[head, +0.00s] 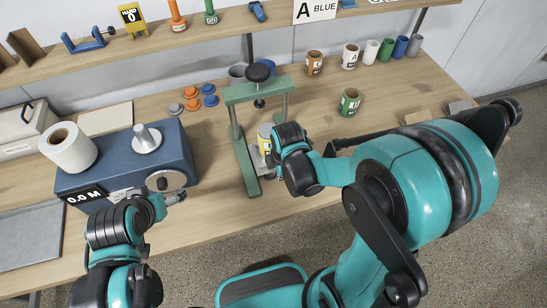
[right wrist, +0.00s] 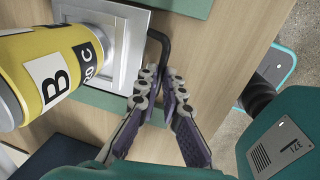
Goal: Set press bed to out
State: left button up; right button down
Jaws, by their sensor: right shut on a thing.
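The green press (head: 238,140) stands at the table's front edge, with a black knob on top. Its grey metal press bed (head: 257,168) is partly hidden by my right arm; it also shows in the right wrist view (right wrist: 120,62). A yellow can labelled B (right wrist: 55,72) stands on the bed. The bed has a black bent handle (right wrist: 164,42). My right gripper (right wrist: 161,80) is shut on this handle; in the head view its fingers are mostly hidden by my wrist. My left gripper (head: 172,195) is at the front of the blue machine; its fingers are too small to judge.
The blue machine (head: 100,172) with a white roll (head: 68,147) and a 0.0 M display stands left of the press. A green-labelled can (head: 349,102) stands right of the press. Floor is open in front.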

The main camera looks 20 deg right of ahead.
jog(key=shift+s+d, duration=0.1)
jog(key=shift+s, duration=3.05)
jog(key=c, duration=1.6)
grip_release()
jog(key=shift+c, duration=0.2)
jog(key=shift+r, duration=0.1)
notch_tip(320, 180, up, 12)
jog(key=s, duration=0.2)
jog(key=shift+f, duration=0.2)
jog(key=d+m+t, duration=0.1)
jog(key=m, duration=0.5)
jog(key=w+d+r+m+t+b, duration=0.1)
jog(key=m+t, duration=0.1)
jog(key=m, duration=0.4)
jog(key=m+t, duration=0.2)
jog(key=m, duration=0.4)
jog(key=shift+w+d+r+m, duration=0.25)
jog(key=shift+d+m, duration=0.05)
jog(key=shift+d, duration=0.1)
